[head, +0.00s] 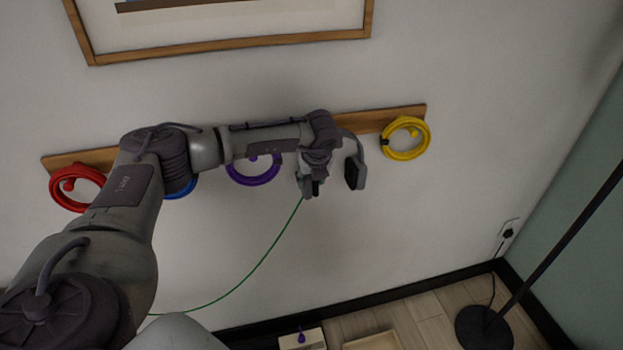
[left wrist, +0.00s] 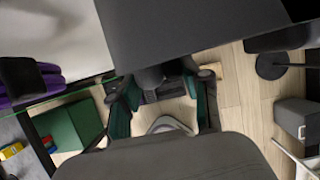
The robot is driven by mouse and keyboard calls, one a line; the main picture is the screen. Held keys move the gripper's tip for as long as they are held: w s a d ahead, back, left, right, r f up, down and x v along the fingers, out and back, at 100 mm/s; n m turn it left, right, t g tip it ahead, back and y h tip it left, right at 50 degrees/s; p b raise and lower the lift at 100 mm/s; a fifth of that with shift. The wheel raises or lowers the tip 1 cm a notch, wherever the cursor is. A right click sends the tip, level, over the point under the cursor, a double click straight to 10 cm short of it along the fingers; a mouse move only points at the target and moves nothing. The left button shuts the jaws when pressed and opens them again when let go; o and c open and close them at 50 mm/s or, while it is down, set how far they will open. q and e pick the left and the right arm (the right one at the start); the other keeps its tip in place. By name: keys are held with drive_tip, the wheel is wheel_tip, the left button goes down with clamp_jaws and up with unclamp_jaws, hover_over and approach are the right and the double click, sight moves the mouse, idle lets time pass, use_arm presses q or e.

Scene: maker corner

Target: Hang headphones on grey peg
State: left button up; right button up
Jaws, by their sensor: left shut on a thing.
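The headphones (head: 355,173) are at the wall rail in the head view, with a grey headband curving down to a dark ear cup. My left gripper (head: 314,190) is shut on them, just left of that cup, and covers part of them. In the left wrist view my gripper's fingers (left wrist: 165,105) have green pads, and large dark surfaces above and below crowd the picture. I cannot make out the grey peg; the arm and headphones cover that stretch of the rail. I cannot tell whether the headband touches a peg. My right gripper is not in view.
The wooden rail (head: 372,119) carries red (head: 55,190), blue (head: 183,190), purple (head: 255,180) and yellow (head: 424,139) coils. A green cable (head: 258,262) runs from near my gripper down to the left. A picture frame (head: 230,42) hangs above. A lamp base (head: 484,330) stands right.

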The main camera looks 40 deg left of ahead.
use_arm(q)
drive_tip(key=o, duration=1.4)
drive_tip(key=shift+o, duration=0.2)
